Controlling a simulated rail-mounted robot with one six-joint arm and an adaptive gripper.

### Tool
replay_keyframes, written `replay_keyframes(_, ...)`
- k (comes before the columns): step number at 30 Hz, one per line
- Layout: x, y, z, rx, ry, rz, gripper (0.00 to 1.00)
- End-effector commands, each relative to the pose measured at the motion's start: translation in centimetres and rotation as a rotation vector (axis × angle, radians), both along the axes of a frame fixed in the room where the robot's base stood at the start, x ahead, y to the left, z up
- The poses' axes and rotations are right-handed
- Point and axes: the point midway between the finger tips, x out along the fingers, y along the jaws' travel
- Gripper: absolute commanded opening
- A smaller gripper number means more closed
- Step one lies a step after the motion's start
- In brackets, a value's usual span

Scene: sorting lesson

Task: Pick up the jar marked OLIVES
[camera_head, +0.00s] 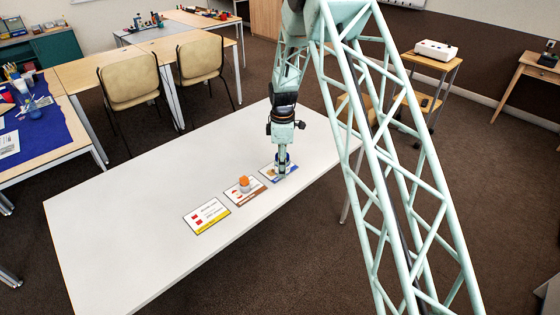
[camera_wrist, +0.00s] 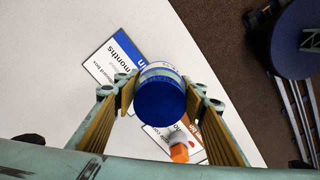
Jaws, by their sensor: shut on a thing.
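A jar with a blue lid (camera_wrist: 158,100) sits between the two fingers of my gripper (camera_wrist: 160,92) in the wrist view. The fingers press on its sides, so the gripper is shut on it. I see the lid and a strip of its pale side; no lettering is readable, so I cannot tell if it is marked OLIVES. In the head view, my gripper (camera_head: 283,166) points down over the card with the blue edge (camera_head: 270,174) and mostly hides the jar. I cannot tell whether the jar touches the card.
A small orange-topped container (camera_head: 244,183) stands on a brown-edged card (camera_head: 235,197) close by; its orange top (camera_wrist: 179,152) also shows in the wrist view. A yellow-edged card (camera_head: 207,216) lies empty further left. The white table (camera_head: 120,220) is clear on its left part.

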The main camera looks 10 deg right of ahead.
Motion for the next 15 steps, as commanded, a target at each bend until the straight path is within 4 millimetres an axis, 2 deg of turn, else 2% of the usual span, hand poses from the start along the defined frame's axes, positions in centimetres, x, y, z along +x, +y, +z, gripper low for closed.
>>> replay_keyframes(6,-3.8,0.0,0.5,0.0,0.001,0.0,0.25)
replay_keyframes(15,-7.5,0.0,0.8,0.0,0.0,0.0,0.25)
